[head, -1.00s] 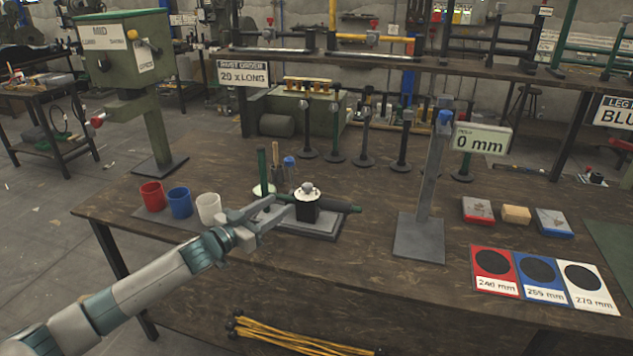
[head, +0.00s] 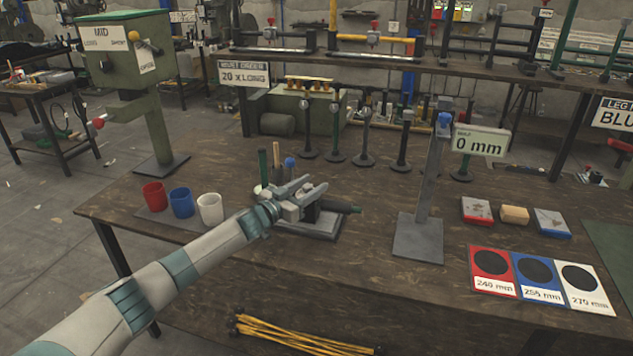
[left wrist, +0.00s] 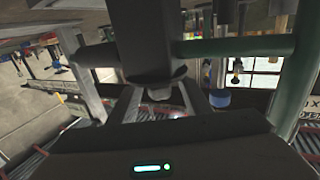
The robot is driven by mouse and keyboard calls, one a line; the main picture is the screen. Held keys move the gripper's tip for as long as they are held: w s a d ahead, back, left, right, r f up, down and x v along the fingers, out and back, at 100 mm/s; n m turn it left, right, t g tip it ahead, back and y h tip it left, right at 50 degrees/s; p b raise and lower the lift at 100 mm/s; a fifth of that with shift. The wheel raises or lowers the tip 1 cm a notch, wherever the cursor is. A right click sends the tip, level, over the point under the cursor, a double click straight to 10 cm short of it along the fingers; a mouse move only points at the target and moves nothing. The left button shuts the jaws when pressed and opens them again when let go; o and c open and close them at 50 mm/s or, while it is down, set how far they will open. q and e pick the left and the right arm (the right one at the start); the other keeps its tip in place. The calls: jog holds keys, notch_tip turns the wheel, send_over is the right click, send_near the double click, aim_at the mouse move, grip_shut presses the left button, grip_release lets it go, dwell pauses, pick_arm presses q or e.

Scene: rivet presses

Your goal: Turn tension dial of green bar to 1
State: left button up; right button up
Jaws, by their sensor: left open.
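A small fixture on a grey base plate (head: 318,229) stands on the bench. It has a dark block (head: 312,212) and a dark green bar (head: 345,207) pointing right. A green post (head: 263,167) rises behind it. My left gripper (head: 312,188) is open at the top of the block, and its fingers hide the pale round dial there. In the left wrist view the dark block (left wrist: 142,35) comes between the fingers, with the green bar (left wrist: 235,47) beside it. I cannot tell whether the fingers touch the dial, nor read its setting. My right gripper is out of view.
Red (head: 153,195), blue (head: 181,203) and white (head: 210,209) cups stand left of the fixture. Coloured cards (head: 543,292) lie at the front right. The bench between is clear.

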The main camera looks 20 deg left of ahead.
pick_arm(q)
jog(key=shift+x, duration=1.15)
jog(key=shift+w+d, duration=0.1)
jog(key=shift+w, duration=0.1)
jog(key=c, duration=0.8)
jog(key=shift+c, duration=1.2)
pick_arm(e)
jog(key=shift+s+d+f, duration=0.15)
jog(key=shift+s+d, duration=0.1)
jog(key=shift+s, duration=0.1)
